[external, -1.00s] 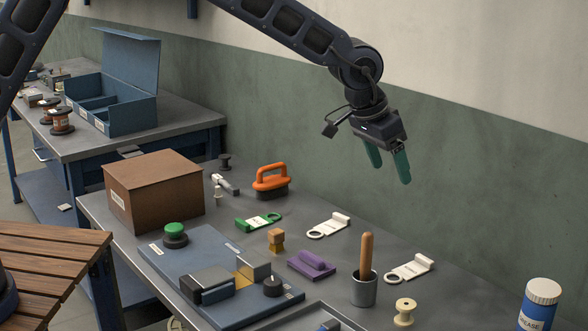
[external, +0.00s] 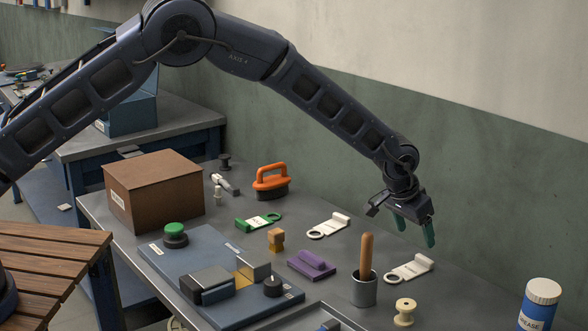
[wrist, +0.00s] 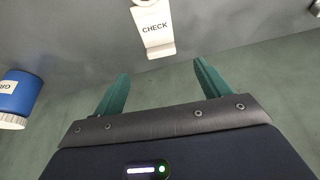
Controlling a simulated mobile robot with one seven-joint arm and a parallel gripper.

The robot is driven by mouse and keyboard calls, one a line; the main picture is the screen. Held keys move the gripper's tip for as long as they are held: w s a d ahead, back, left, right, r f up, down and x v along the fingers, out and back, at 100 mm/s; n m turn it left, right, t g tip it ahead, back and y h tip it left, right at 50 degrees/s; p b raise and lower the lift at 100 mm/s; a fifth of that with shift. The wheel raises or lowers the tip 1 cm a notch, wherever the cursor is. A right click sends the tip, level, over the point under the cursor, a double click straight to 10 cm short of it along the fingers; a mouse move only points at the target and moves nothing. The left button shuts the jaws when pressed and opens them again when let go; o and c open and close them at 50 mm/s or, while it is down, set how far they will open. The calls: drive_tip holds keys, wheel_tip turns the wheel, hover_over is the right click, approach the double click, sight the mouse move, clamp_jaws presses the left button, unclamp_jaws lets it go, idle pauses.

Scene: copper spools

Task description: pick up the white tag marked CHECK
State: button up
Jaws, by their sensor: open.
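The white CHECK tag (wrist: 155,30) shows at the top of the wrist view, with its lettering readable and its ring end cut off by the frame edge. It appears to be the right-hand white tag (external: 410,268) in the external view, lying flat on the grey bench; its print is too small to read there. My gripper (external: 416,236) is above and slightly behind this tag, towards the wall, pointing down. In the wrist view the green fingers (wrist: 162,72) are spread apart with nothing between them, and the tag lies beyond their tips.
A metal cup with a wooden handle (external: 364,288) and a cream spool (external: 404,312) stand near the tag. A blue grease can (external: 540,305) stands at the right. A similar white tag (external: 328,226) lies farther left. The green wall (external: 500,200) is close behind.

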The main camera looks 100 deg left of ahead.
sight(422, 263)
drive_tip(key=x, duration=0.8)
drive_tip(key=shift+f, duration=0.45)
drive_tip(key=shift+c, duration=0.2)
drive_tip(key=c, duration=1)
